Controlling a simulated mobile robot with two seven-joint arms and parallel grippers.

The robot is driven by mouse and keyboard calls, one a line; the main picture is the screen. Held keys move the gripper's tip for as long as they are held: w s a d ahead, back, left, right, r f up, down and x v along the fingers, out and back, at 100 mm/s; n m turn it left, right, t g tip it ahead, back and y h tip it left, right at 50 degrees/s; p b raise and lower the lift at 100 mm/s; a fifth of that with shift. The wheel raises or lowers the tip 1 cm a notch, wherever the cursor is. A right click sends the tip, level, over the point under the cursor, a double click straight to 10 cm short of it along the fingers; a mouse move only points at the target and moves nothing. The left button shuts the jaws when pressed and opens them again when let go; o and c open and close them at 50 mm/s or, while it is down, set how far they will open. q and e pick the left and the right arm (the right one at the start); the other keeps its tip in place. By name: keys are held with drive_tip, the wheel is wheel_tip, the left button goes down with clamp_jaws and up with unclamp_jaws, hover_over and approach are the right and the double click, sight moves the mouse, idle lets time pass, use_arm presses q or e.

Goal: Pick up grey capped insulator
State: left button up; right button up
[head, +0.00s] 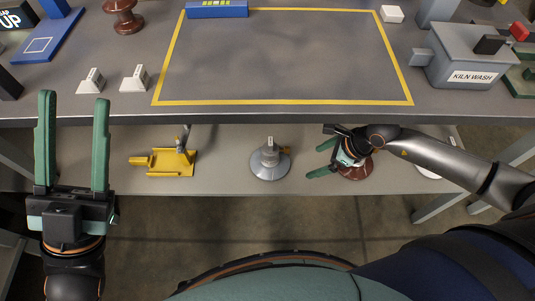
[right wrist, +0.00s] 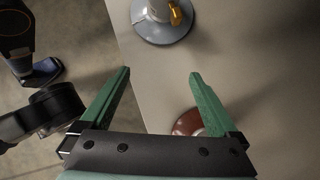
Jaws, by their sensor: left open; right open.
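The grey capped insulator (head: 266,166) stands upright on the lower shelf, a wide grey disc with a pale top and a small brassy part at its side. In the right wrist view its grey disc (right wrist: 164,32) is at the top edge, its upper part cut off. My right gripper (head: 313,160) is open and empty over the lower shelf, to the right of the insulator, fingers pointing towards it. The fingertips (right wrist: 159,73) are apart from the insulator. My left gripper (head: 74,98) is open and empty, fingers upward, at the left in front of the table.
A brown insulator (head: 355,173) is beneath my right gripper, partly hidden; it also shows in the right wrist view (right wrist: 187,122). A yellow bracket (head: 168,164) lies left on the shelf. The upper table's front edge (head: 270,117) overhangs behind. A kiln wash box (head: 465,60) stands above right.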

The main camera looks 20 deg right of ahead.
sight(274, 149)
drive_tip(key=w+a, duration=0.2)
drive_tip(key=a, duration=0.1)
drive_tip(key=w+a+b, duration=0.1)
drive_tip(key=w+a, duration=0.1)
drive_tip(key=a, duration=0.1)
drive_tip(key=w+a, duration=0.2)
drive_tip(key=a, duration=0.1)
drive_tip(key=shift+w+b, duration=0.3)
drive_tip(key=shift+w, duration=0.1)
drive_tip(key=b+x, duration=0.2)
drive_tip(key=x, duration=0.2)
drive_tip(key=shift+a+f, duration=0.1)
drive_tip(key=shift+f, duration=0.05)
drive_tip(key=shift+w+a+f, duration=0.1)
drive_tip(key=shift+w+f, duration=0.05)
drive_tip(key=shift+f, duration=0.1)
use_arm(q)
drive_tip(key=f, duration=0.3)
drive_tip(key=shift+d+f+n, duration=0.2)
drive_tip(key=shift+f+n, duration=0.15)
drive_tip(key=shift+n, duration=0.05)
use_arm(e)
clamp_jaws()
drive_tip(key=shift+r, duration=0.15)
